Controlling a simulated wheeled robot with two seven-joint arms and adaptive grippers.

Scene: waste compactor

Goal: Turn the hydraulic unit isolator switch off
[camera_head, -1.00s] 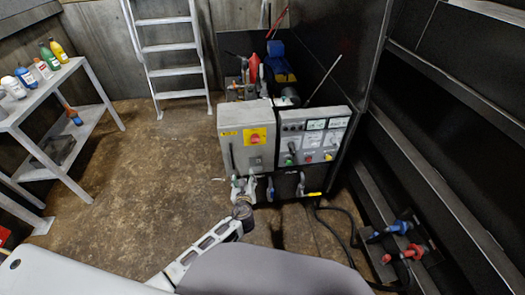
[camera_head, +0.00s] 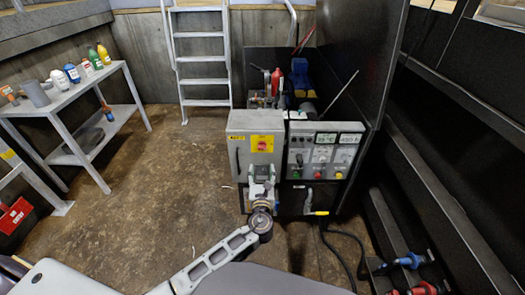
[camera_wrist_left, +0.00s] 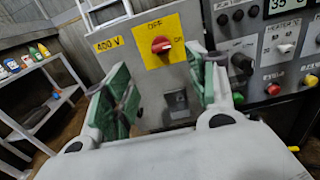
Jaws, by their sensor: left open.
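The isolator switch (camera_head: 263,146) is a red rotary knob on a yellow plate, on the front of a grey cabinet (camera_head: 240,160). In the left wrist view, the red knob (camera_wrist_left: 161,45) has "OFF" above it and "ON" to its right; its grip looks roughly sideways. My left gripper (camera_head: 262,174) is in front of the cabinet, just below the knob in the head view. In the left wrist view, its green-padded fingers (camera_wrist_left: 160,82) are open and empty, with the knob framed between them, farther off. My right gripper is not in view.
A control panel (camera_head: 323,150) with buttons and meters adjoins the cabinet's right side. A dark wall (camera_head: 455,130) stands at the right. A shelf table (camera_head: 75,95) with bottles is at the left, and a ladder (camera_head: 200,60) at the back. The floor between is open.

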